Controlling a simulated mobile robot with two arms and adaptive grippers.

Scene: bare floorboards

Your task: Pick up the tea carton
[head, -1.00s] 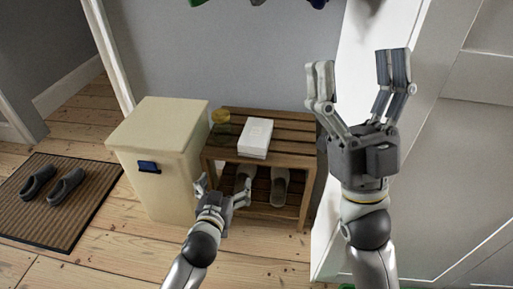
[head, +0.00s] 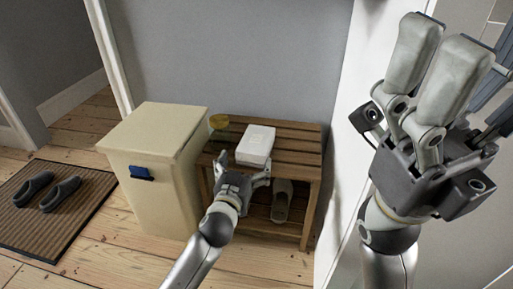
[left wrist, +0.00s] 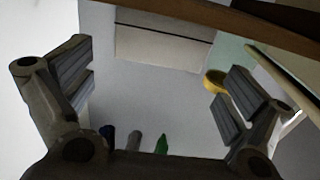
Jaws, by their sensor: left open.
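The tea carton, which I take to be the white box (head: 256,143), lies on the slatted wooden bench in the head view. It also shows in the left wrist view (left wrist: 162,42), beyond and above the space between the fingers. My left gripper (head: 247,170) is open and empty at the bench's front edge, just below and in front of the carton in the picture. Its two fingers stand apart in the left wrist view (left wrist: 155,85). My right gripper (head: 462,85) is large at the right of the head view, fingers up, open and empty.
The wooden bench (head: 300,146) has slippers (head: 282,200) on its lower shelf. A yellow bowl-like thing (head: 219,121) sits left of the carton. A cream cabinet (head: 150,130) adjoins the bench on the left. Dark shoes (head: 60,192) lie on a mat (head: 25,232). A white panel stands right of the bench.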

